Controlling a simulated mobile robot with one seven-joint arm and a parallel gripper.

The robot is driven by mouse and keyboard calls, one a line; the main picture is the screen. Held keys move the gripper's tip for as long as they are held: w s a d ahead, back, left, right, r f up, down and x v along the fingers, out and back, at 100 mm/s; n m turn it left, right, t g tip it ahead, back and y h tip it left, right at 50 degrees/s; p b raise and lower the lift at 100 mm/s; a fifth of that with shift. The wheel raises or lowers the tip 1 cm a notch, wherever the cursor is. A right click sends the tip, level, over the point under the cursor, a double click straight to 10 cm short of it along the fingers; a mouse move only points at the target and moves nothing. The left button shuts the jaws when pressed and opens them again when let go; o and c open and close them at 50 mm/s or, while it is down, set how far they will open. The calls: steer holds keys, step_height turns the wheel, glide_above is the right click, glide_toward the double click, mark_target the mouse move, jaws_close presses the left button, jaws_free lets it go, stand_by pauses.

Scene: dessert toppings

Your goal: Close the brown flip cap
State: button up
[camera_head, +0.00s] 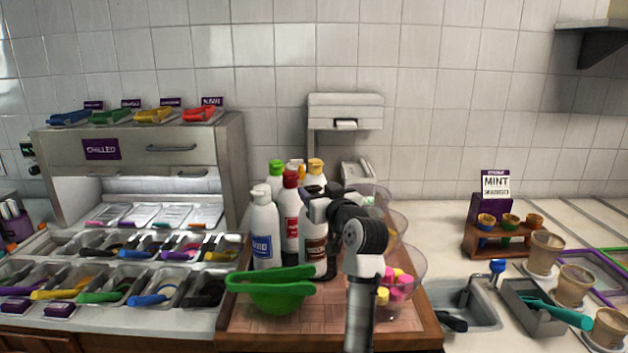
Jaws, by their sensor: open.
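A white bottle with a brown label (314,247) stands upright in a group of bottles on the wooden board. Its top is behind or under my gripper (318,206), so I cannot make out the brown flip cap or how far it is open. My arm comes up from the bottom of the view and bends left, with the dark gripper at the top of this bottle. The gripper is open. I cannot tell whether it touches the cap.
Close by stand a white bottle with a blue label (263,240), a red-capped bottle (291,215) and others with green and yellow caps. A green bowl (275,295) is in front. Clear bowls (408,268) stand right. Topping trays (160,290) fill the left counter.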

mark_target(317, 190)
steer(key=shift+p+x, duration=0.35)
steer(key=shift+x, duration=1.25)
